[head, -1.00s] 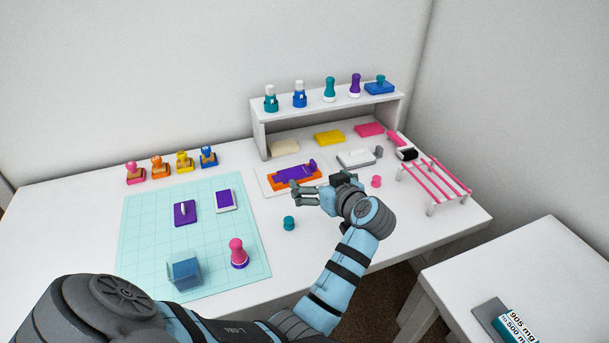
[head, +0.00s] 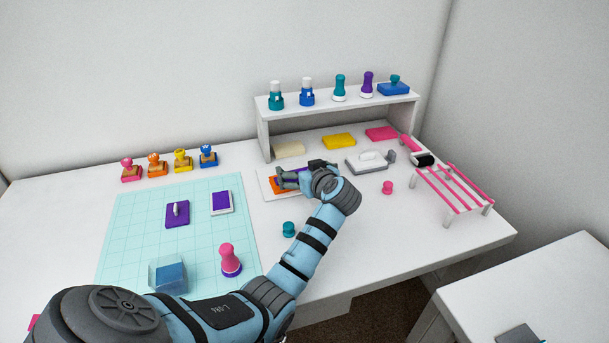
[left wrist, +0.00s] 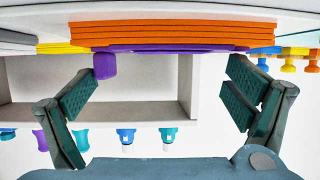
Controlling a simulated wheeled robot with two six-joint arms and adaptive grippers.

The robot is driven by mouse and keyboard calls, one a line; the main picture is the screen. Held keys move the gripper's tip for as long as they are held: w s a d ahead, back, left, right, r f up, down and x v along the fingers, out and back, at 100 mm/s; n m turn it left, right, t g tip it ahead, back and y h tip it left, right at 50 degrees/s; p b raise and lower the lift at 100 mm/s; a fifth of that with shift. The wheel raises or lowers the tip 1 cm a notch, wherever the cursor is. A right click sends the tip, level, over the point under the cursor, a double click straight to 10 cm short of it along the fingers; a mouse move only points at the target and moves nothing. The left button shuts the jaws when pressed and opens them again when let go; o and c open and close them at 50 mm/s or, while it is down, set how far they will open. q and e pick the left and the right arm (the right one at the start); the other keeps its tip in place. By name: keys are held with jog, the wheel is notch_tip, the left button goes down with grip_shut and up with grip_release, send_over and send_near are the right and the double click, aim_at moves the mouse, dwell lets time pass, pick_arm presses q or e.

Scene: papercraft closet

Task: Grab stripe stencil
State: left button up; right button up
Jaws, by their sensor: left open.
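An orange stack (left wrist: 170,32) with a purple plate (left wrist: 190,48) and a purple knob (left wrist: 104,66) on it lies on a white board (head: 263,185); this may be the stripe stencil, but no stripes can be made out. My left gripper (head: 283,180) is over it in the head view and hides much of it. In the left wrist view, which is upside down, the left gripper (left wrist: 168,95) is open and empty, its fingers wide apart near the two ends of the stack. One finger is close to the knob. My right gripper is not in view.
Behind stands a white shelf (head: 262,128) with bottles and stamps on top and coloured pads beneath. A grey plate with a white handle (head: 366,162) and a pink rack (head: 455,190) are to the right. A teal knob (head: 288,229) stands in front. A gridded mat (head: 128,235) lies left.

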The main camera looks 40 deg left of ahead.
pick_arm(q)
jog(key=shift+d, duration=0.1)
jog(key=c, duration=1.1)
jog(key=shift+s+f, duration=0.1)
jog(key=shift+c, duration=1.3)
jog(key=shift+s+f, duration=0.1)
grip_shut()
